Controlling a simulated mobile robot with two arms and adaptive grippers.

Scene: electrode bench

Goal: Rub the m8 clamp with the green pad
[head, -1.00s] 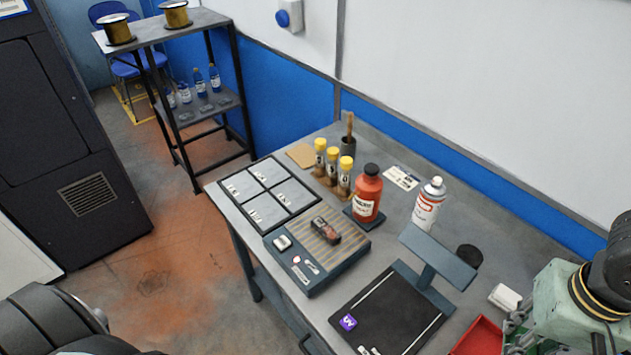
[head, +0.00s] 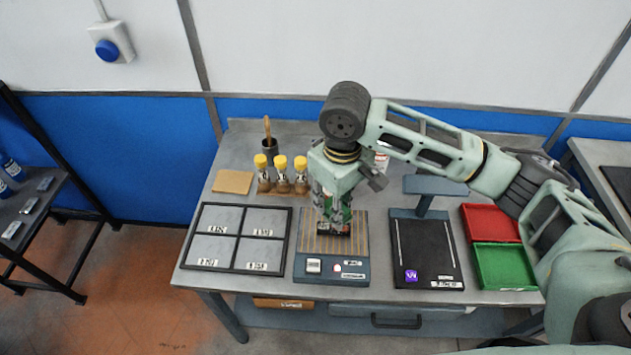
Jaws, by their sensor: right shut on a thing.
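The clamp (head: 344,234), a small dark block with reddish patches, lies on the striped top of a grey-blue station (head: 353,270) in the middle of the bench. My right gripper (head: 333,218) points down right over the clamp. It is shut on the green pad (head: 346,213), of which only a little green shows between and beside the fingers. The pad is at or just above the clamp; I cannot tell whether they touch. Most of the clamp is hidden by the gripper. My left gripper is not in view.
A four-part labelled tray (head: 237,238) lies left of the station, with several yellow-capped vials behind it. A black pad with a raised bar (head: 425,250) stands right of it. Farther right are a red bin (head: 490,222) and a green bin (head: 505,265).

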